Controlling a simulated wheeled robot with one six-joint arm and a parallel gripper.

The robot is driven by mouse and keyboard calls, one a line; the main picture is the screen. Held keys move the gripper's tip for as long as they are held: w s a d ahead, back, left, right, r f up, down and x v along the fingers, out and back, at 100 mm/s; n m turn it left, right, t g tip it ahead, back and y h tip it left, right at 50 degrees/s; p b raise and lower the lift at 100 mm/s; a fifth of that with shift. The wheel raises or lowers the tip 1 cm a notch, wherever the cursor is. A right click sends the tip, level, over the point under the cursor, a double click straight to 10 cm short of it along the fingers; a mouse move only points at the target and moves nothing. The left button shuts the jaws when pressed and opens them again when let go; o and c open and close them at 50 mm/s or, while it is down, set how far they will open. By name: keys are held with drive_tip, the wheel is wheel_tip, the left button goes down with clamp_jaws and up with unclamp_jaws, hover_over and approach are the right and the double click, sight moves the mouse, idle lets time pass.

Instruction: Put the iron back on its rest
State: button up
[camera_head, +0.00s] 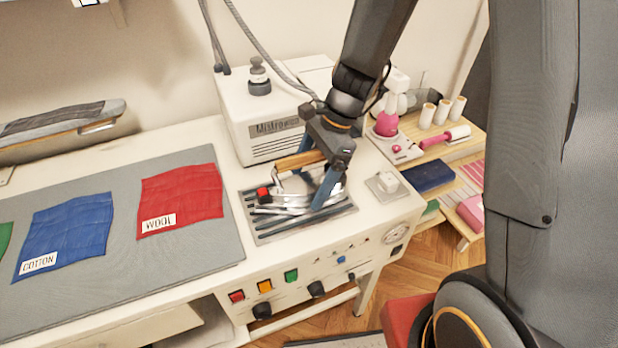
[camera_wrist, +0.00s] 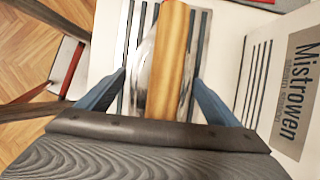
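The iron (camera_head: 292,200) has a silver body, a wooden handle (camera_head: 300,160) and a red knob at its left end. It appears to sit flat on the grey slotted rest (camera_head: 262,235) at the table's right end. In the wrist view the handle (camera_wrist: 170,65) runs between the blue fingers of my gripper (camera_wrist: 158,78), with a gap on each side. The slotted rest (camera_wrist: 127,55) shows beneath. My gripper (camera_head: 312,192) is open, pointing down around the iron from above.
A white steam station (camera_head: 270,125) stands just behind the rest, with hoses rising from it. Red wool (camera_head: 182,205) and blue cotton (camera_head: 65,235) cloths lie on the grey mat (camera_head: 190,258) at left. A side shelf (camera_head: 465,150) with spools stands at right. Control knobs line the table front.

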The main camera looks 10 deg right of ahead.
drive_tip(key=shift+o, duration=0.7)
drive_tip(key=shift+r, duration=0.25)
drive_tip(key=b+v, duration=0.1)
drive_tip(key=v, duration=1.1)
drive_tip(key=shift+b, duration=0.4)
drive_tip(key=shift+f, duration=0.1)
